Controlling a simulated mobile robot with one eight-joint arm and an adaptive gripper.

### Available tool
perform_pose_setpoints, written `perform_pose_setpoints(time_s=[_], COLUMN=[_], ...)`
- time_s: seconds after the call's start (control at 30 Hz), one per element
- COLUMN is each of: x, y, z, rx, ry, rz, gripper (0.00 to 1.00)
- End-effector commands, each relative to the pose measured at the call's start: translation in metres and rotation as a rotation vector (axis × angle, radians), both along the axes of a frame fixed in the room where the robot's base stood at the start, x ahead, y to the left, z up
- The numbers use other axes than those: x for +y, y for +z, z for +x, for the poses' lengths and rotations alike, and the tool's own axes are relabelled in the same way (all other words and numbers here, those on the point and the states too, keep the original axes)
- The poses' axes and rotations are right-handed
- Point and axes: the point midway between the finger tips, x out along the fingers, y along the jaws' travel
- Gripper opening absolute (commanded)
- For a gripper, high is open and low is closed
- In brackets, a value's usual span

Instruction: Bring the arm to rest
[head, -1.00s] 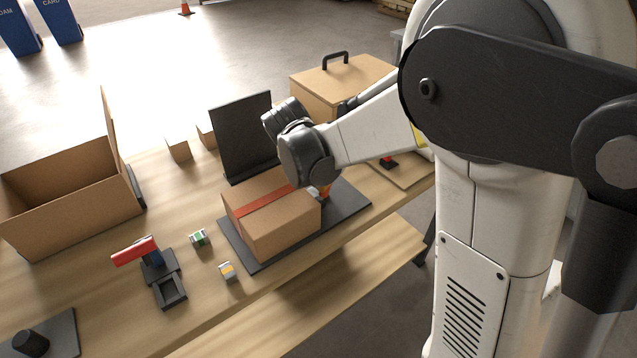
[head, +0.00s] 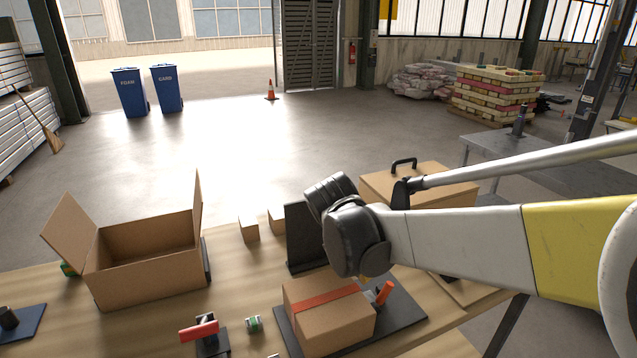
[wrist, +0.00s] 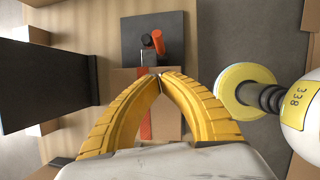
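My gripper (wrist: 160,76) shows in the wrist view as two yellow ribbed fingers whose tips meet, with nothing visible between them. A closed cardboard box (wrist: 130,102) with a red tape strip lies beyond the fingers. In the head view my arm reaches in from the right, and its dark wrist joint is in front of the black upright panel, above and behind the box (head: 327,318). The gripper is mostly hidden there. The box sits on a dark mat (head: 408,317), beside an orange-handled tool (head: 384,293).
An open cardboard box (head: 150,265) stands at the table's left. A black upright panel (head: 303,238) and a lidded box with a handle (head: 440,180) stand behind the mat.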

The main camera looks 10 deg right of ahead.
Motion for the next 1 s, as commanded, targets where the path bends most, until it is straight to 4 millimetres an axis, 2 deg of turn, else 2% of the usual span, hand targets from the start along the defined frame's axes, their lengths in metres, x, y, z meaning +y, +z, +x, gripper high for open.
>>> perform_pose_setpoints(time_s=[0.17,0.3,0.5,0.6,0.7,0.8,1.0], x=[-0.017,-0.030,-0.039,-0.041,-0.041,-0.042,-0.041], y=[0.018,0.031,0.031,0.027,0.024,0.022,0.022], z=[-0.036,-0.080,-0.137,-0.156,-0.168,-0.173,-0.174], rx=[-0.140,-0.301,-0.469,-0.514,-0.535,-0.544,-0.546], ry=[-0.297,-0.701,-1.281,-1.507,-1.663,-1.746,-1.775], rz=[0.166,0.401,0.755,0.897,0.998,1.052,1.070], gripper=[0.00,0.00,0.00,0.00,0.00,0.00,0.00])
